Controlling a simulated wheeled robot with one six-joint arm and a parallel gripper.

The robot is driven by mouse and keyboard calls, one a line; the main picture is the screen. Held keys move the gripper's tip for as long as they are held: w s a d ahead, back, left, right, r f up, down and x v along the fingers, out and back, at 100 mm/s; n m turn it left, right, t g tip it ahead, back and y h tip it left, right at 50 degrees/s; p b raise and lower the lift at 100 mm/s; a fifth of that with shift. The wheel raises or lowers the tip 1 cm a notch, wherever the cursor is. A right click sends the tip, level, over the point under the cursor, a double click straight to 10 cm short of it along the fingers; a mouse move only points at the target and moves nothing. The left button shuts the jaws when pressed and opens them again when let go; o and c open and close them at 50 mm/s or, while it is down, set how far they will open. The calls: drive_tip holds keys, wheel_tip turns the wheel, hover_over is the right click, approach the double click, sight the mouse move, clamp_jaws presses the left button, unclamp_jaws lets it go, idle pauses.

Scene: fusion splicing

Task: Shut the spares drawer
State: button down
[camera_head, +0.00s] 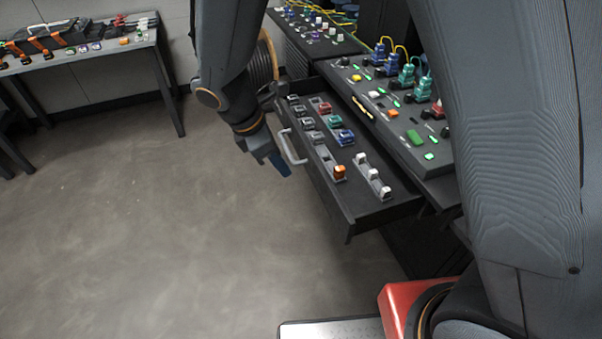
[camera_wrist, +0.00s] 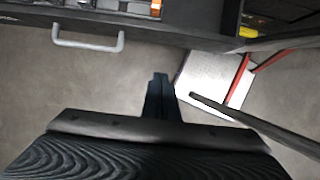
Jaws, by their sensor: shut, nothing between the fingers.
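The spares drawer (camera_head: 352,211) is pulled out from the dark cabinet, with rows of small connectors and modules lying in it. Its grey bar handle (camera_head: 291,148) is on the front face, and it also shows at the upper left of the wrist view (camera_wrist: 88,45). My gripper (camera_head: 281,165) hangs just in front of the drawer front, beside the handle and apart from it. In the wrist view my gripper's fingers (camera_wrist: 158,82) are together and empty, pointing toward the drawer front, to the right of the handle.
A console with green lights and blue and teal plugs (camera_head: 410,120) stands above the drawer. A second bench with tools (camera_head: 80,50) is at the far left. A cable spool (camera_head: 264,62) is behind my arm. The floor (camera_head: 150,220) in front of the drawer is clear.

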drive_tip(key=w+d+f+p, duration=0.2)
drive_tip(key=d+f+p, duration=0.1)
drive_tip(key=d+f, duration=0.4)
drive_tip(key=shift+x, duration=0.85)
